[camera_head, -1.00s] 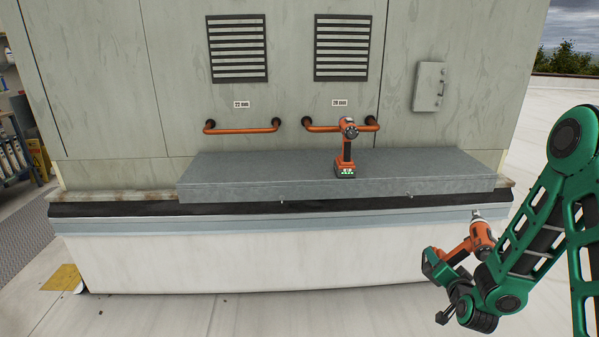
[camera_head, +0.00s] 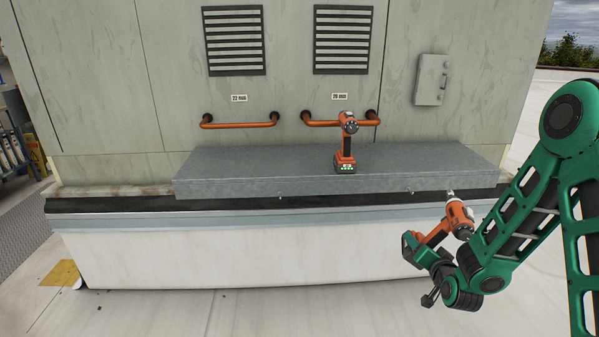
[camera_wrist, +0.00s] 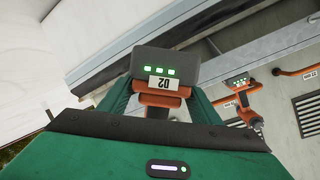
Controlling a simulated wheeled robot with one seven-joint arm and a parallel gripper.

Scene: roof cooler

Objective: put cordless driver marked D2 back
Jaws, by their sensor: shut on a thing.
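The cordless driver marked D2 (camera_wrist: 165,67) is held in my gripper. Its dark battery base with green lights and the D2 label faces the wrist camera. In the head view the orange driver (camera_head: 458,217) is at the lower right, in front of the white parapet and apart from the ledge, its nose pointing up. My gripper (camera_head: 436,243) is shut on it; the fingertips are partly hidden. Another orange driver (camera_head: 346,140) stands upright on the grey ledge (camera_head: 240,172), in front of the right handle. It also shows in the wrist view (camera_wrist: 240,100); its label is unreadable.
Two orange handles are on the panel wall: the left (camera_head: 240,122) under a 22 mm label, the right (camera_head: 322,122) under a similar label. The ledge is bare left and right of the standing driver. A small grey box (camera_head: 431,80) is on the wall.

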